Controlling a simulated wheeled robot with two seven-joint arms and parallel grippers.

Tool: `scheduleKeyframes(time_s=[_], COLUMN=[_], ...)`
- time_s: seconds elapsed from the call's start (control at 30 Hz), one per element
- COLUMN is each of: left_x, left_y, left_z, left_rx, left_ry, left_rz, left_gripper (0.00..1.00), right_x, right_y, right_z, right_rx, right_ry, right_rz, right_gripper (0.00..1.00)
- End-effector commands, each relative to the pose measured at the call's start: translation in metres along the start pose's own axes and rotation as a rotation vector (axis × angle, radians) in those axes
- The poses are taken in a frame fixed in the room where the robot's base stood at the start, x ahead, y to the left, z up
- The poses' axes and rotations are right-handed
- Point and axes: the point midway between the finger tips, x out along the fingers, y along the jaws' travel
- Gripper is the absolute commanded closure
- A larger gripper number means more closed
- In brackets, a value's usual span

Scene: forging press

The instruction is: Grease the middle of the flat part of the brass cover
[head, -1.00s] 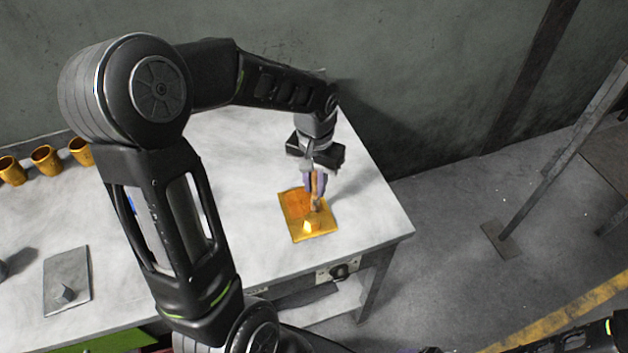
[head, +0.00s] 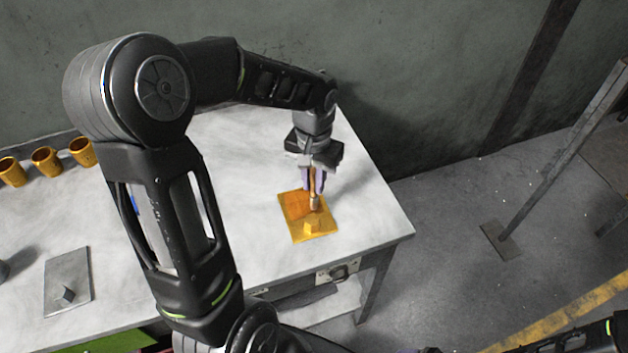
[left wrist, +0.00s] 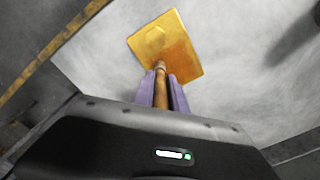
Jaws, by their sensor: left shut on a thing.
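The brass cover (head: 322,229) lies flat on the table near its right front corner, with a small raised knob on its front part. It also shows in the left wrist view (left wrist: 143,33). An orange-brown patch covers part of its flat area. My left gripper (head: 314,180) is above the cover, shut on a brush (head: 313,201) with a wooden handle. The brush points down at the cover, beside the knob; I cannot tell if its tip touches. The brush also shows between the purple fingers in the left wrist view (left wrist: 161,88). My right gripper is not clearly visible.
A grey plate (head: 66,285) with a small knob lies at the left on the table (head: 245,170). Several brass cups (head: 46,161) stand along the back left. The table around the cover is clear. A metal post (head: 560,160) stands on the floor at right.

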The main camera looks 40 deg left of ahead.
Motion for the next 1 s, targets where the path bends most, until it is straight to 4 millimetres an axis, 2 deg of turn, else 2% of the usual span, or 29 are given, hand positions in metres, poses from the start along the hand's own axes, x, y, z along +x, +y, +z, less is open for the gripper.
scheduleKeyframes(time_s=[0.1, 0.3, 0.93, 1.0], left_x=[-0.013, -0.026, -0.026, -0.027], left_y=[0.000, 0.000, 0.000, 0.008], left_z=[0.000, 0.000, 0.000, -0.007], left_rx=[0.000, 0.000, 0.000, 0.013], left_ry=[0.001, 0.000, 0.000, 0.001], left_rz=[0.000, 0.000, 0.000, 0.001], left_gripper=[1.00, 1.00, 1.00, 1.00], right_x=[-0.009, -0.018, -0.017, -0.017], right_y=[-0.004, -0.007, -0.005, -0.005], right_z=[0.000, 0.000, 0.002, 0.002], right_rx=[0.000, 0.000, 0.002, 0.003], right_ry=[0.000, 0.000, -0.003, -0.004], right_rz=[0.000, 0.000, 0.004, 0.004], right_gripper=[0.24, 0.24, 0.24, 0.24])
